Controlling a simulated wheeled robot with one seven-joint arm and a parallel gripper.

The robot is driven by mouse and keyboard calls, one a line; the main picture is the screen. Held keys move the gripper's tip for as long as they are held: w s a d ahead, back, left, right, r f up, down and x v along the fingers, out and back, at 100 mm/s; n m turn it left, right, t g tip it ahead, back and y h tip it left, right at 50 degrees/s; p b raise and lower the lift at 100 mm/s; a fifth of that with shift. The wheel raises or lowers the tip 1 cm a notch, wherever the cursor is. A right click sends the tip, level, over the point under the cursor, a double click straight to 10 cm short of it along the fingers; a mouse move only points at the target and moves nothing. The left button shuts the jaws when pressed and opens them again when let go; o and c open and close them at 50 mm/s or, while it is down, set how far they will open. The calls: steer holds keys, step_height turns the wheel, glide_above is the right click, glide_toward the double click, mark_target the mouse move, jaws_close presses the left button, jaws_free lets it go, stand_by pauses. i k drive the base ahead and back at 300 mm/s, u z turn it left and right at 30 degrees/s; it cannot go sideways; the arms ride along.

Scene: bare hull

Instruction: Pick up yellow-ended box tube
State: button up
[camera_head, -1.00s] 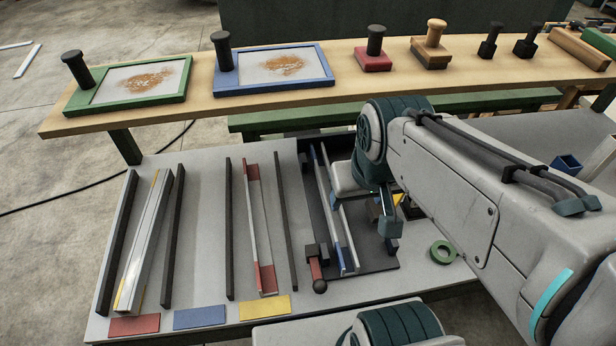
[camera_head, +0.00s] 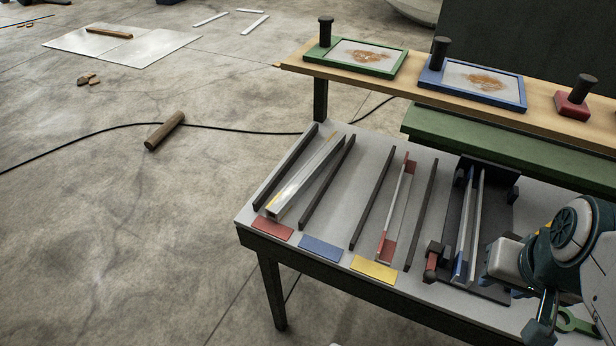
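The yellow-ended box tube (camera_head: 302,178) is a long silvery bar with yellow at its ends. It lies on the grey table (camera_head: 247,214) between two dark rails, above a red plate (camera_head: 272,228). My gripper (camera_head: 543,322) is at the lower right, far to the right of the tube and apart from it. It is partly cut off and seen from behind, so its fingers cannot be made out.
A red-ended bar (camera_head: 397,205) lies between other dark rails. A blue-marked bar (camera_head: 463,228) sits in a dark fixture (camera_head: 497,230), close to my arm. Blue (camera_head: 321,248) and yellow (camera_head: 374,270) plates lie along the front edge. Open floor is left of the table.

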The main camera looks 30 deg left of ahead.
mark_target(278, 206)
steer(key=k, duration=0.75)
steer(key=u, duration=1)
steer(key=i, duration=1.05)
steer(key=u, duration=0.1)
steer(key=k, duration=0.45)
steer(key=z, duration=0.4)
steer(key=i, duration=0.4)
steer(key=z, duration=1.15)
